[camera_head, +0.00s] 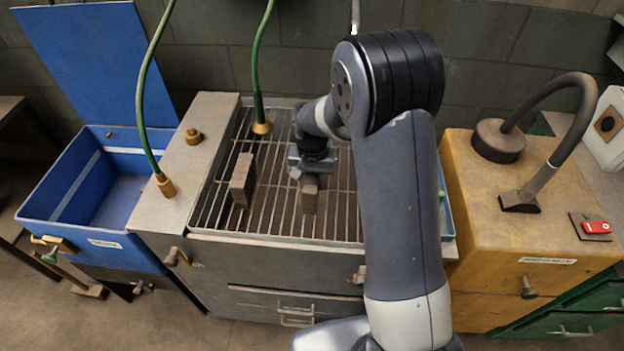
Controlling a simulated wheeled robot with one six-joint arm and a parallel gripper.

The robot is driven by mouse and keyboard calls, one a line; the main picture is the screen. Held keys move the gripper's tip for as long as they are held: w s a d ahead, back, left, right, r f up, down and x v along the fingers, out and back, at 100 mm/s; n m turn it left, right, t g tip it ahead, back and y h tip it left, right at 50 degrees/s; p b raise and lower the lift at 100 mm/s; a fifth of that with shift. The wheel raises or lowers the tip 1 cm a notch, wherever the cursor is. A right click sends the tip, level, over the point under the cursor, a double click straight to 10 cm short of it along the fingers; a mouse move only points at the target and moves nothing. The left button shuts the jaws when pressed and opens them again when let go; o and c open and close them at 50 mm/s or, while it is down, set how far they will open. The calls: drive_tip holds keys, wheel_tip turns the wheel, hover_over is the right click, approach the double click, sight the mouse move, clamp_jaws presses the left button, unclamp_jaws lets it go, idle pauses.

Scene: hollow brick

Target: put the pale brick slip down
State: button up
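My gripper (311,176) points down over the slatted metal rack (275,222) in the middle. A small brown brick slip (310,197) sits between its fingers and hangs below them, so the gripper looks shut on it. I take this as the pale brick slip, though its front face looks dark. I cannot tell whether its lower end touches the rack bars. A second grey-brown brick piece (242,181) stands upright on the rack to the left, apart from the gripper. My arm hides the right part of the rack.
A green hose with a brass nozzle (261,128) hangs over the rack's back edge. Another brass nozzle (166,186) is at the left on the grey housing. A blue open bin (70,187) is far left, a yellow cabinet (545,205) right. Bars between the two bricks are clear.

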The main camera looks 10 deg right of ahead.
drive_tip(key=o, duration=0.4)
drive_tip(key=shift+o, duration=0.2)
wheel_tip(320, 180, up, 12)
drive_tip(key=shift+r+b, duration=0.15)
drive_tip(key=shift+b, duration=0.25)
